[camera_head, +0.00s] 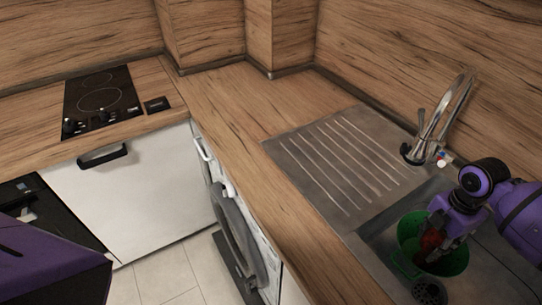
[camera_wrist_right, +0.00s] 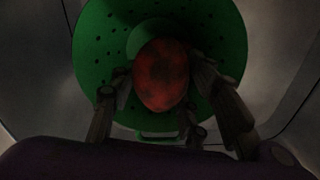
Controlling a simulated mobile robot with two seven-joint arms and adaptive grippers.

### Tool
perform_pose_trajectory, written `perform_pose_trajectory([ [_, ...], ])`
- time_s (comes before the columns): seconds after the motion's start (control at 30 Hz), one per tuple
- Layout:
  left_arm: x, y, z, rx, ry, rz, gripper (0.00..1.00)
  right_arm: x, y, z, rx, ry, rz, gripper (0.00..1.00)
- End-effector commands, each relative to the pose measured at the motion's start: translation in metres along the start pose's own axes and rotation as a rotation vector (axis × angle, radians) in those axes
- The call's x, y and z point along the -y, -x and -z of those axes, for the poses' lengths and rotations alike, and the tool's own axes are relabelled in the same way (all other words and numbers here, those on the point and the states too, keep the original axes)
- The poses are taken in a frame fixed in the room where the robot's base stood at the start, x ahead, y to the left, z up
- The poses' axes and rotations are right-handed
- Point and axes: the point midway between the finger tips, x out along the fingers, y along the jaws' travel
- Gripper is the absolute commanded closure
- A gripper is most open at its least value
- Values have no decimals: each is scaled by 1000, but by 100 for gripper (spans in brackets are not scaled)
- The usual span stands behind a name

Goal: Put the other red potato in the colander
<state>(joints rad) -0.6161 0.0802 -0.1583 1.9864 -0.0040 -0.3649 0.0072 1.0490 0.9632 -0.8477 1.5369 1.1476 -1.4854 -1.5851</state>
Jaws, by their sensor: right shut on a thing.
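The green colander (camera_head: 457,262) sits in the sink basin; its perforated inside shows in the wrist view (camera_wrist_right: 222,30). My right gripper (camera_head: 438,232) reaches down at the colander's opening. It is shut on a red potato (camera_head: 432,241), which also shows between the fingers in the wrist view (camera_wrist_right: 160,75). The potato is in front of the colander's inside in that view; I cannot tell whether it touches the bottom. My left gripper is not in view.
A chrome tap (camera_head: 440,118) rises behind the basin, close to my right arm. The ribbed steel drainer (camera_head: 335,160) and the wooden worktop (camera_head: 235,100) are clear. A black hob (camera_head: 103,98) is at the far left. A dark round drain (camera_head: 430,291) lies near the colander.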

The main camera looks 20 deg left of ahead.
Motion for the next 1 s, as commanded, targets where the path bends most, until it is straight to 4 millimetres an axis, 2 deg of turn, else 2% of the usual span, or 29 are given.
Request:
perform_pose_trajectory([
  [0.33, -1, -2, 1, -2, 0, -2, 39, 0, -10, 0, 0, 0, 0, 88],
  [0.37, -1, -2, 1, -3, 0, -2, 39, 0, -10, 0, 0, 0, 0, 57],
  [0.5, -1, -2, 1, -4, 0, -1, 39, 0, -9, 0, 0, 0, 0, 39],
  [0.83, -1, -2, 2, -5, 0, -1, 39, 0, -8, 0, 0, 0, 0, 39],
  [1.0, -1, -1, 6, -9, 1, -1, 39, 0, 8, -1, 2, 0, -2, 39],
])
